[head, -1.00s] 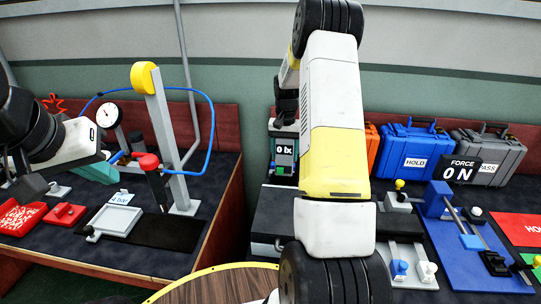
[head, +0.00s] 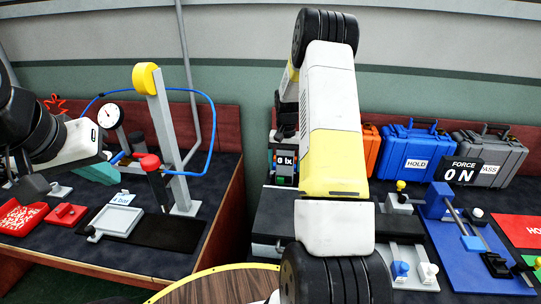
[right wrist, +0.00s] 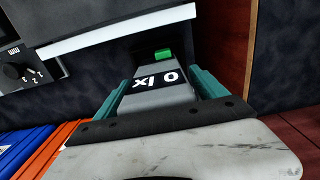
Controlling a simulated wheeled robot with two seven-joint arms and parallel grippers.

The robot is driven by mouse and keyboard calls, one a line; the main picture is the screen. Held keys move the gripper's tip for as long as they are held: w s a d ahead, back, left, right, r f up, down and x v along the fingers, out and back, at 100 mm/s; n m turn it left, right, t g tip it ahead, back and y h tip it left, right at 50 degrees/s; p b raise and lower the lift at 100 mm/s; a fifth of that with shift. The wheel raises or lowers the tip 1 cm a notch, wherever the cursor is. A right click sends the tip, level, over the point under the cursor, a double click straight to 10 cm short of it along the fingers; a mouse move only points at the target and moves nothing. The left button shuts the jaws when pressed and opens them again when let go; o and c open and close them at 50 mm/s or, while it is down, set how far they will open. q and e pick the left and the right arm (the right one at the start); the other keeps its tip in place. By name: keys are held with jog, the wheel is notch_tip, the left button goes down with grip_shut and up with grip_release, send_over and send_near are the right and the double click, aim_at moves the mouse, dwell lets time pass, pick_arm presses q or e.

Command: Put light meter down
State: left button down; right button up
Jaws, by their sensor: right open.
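The light meter (head: 285,158), a grey device with a black "0 lx" display, stands at the back, just left of my right arm. In the right wrist view the meter (right wrist: 160,95) lies between the two teal fingers of my right gripper (right wrist: 160,88), its label upside down. These fingers are open, one on each side of it. A green piece shows at its far end. In the head view my right arm hides most of that gripper. My left gripper (head: 85,174) is at the far left over the left table; its finger gap is unclear.
A dark box-like device (head: 285,215) sits in front of the meter. Orange, blue (head: 414,152) and grey (head: 488,155) cases stand to the right. The left table holds a gauge (head: 108,115), a post (head: 167,140) and a white tray (head: 112,220).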

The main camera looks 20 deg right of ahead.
jog(key=shift+r, duration=0.15)
notch_tip(320, 180, up, 12)
jog(key=shift+f, duration=0.1)
jog(key=s+a+r+n+t+y, duration=0.1)
jog(key=s+a+r+t, duration=0.1)
jog(key=s+a+r, duration=0.45)
jog(key=s+a+r+n+t, duration=0.1)
jog(key=s+a+r+n, duration=0.15)
jog(key=s+r, duration=0.55)
jog(key=s+a+n+t, duration=0.1)
jog(key=s+a, duration=0.2)
jog(key=s, duration=0.5)
jog(key=s+a+r+n+t+y, duration=0.1)
jog(key=s+a+t, duration=0.1)
jog(key=s+a, duration=0.2)
jog(key=s, duration=0.3)
jog(key=shift+s+r, duration=0.3)
jog(key=shift+s, duration=0.05)
jog(key=shift+a, duration=0.1)
